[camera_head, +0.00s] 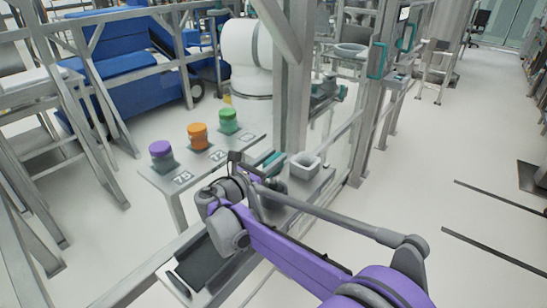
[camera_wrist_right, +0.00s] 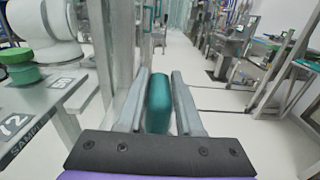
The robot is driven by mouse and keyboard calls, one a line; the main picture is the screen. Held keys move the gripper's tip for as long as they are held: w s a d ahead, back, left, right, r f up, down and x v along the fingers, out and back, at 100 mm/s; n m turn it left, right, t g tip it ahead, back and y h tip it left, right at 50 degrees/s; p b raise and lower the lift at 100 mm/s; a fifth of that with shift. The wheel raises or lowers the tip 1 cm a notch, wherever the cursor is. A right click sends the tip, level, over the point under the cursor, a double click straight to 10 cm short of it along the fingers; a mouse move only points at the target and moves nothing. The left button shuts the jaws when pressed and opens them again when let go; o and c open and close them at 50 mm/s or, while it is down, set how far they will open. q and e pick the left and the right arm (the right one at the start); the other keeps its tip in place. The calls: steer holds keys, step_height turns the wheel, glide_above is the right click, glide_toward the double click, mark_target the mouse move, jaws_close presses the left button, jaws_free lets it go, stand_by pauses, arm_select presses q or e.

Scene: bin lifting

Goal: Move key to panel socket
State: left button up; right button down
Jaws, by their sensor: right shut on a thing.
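My right gripper (camera_head: 262,165) reaches over the bench beside the upright post in the head view. In the right wrist view its two grey fingers (camera_wrist_right: 162,105) are shut on a teal rounded piece, which I take to be the key (camera_wrist_right: 157,104). The piece stands between the fingers and its far end is hidden. Some teal also shows by the gripper in the head view (camera_head: 272,159). I cannot make out which part is the panel socket. My left gripper is not in view.
A grey open box (camera_head: 305,165) sits on the bench just right of the gripper. Purple (camera_head: 161,150), orange (camera_head: 198,134) and green (camera_head: 228,118) capped jars stand on a numbered shelf to the left. A metal post (camera_head: 291,100) rises close behind. The floor at right is mostly clear.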

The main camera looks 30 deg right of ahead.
steer(key=shift+f+b, duration=1.45)
steer(key=shift+f, duration=0.95)
stand_by(1.3)
jaws_free()
stand_by(0.6)
steer(key=shift+r+p, duration=3.2)
steer(key=shift+r, duration=1.35)
